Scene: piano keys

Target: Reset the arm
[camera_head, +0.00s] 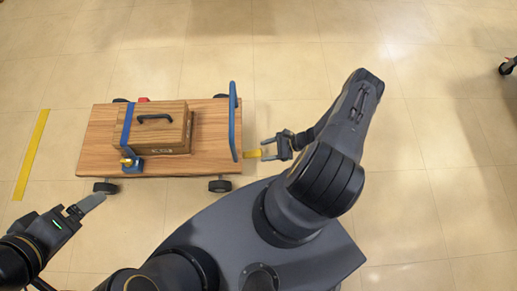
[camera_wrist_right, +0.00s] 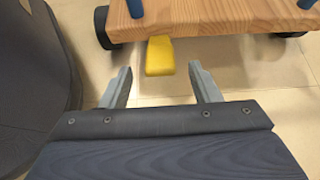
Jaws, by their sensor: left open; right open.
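My right gripper (camera_head: 270,147) is open and empty, just right of the cart's blue handle in the head view. In the right wrist view its two grey fingers (camera_wrist_right: 160,82) stand apart with nothing between them. My left gripper (camera_head: 94,203) is at the lower left, near the cart's front-left wheel. It is seen nearly edge-on and holds nothing visible. My right arm (camera_head: 330,160) is bent, with its elbow out to the right. No piano keys show in either view.
A wooden cart (camera_head: 94,150) with black wheels and a blue handle (camera_head: 233,125) carries a wooden box (camera_head: 150,135) with a black handle and a blue strap.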

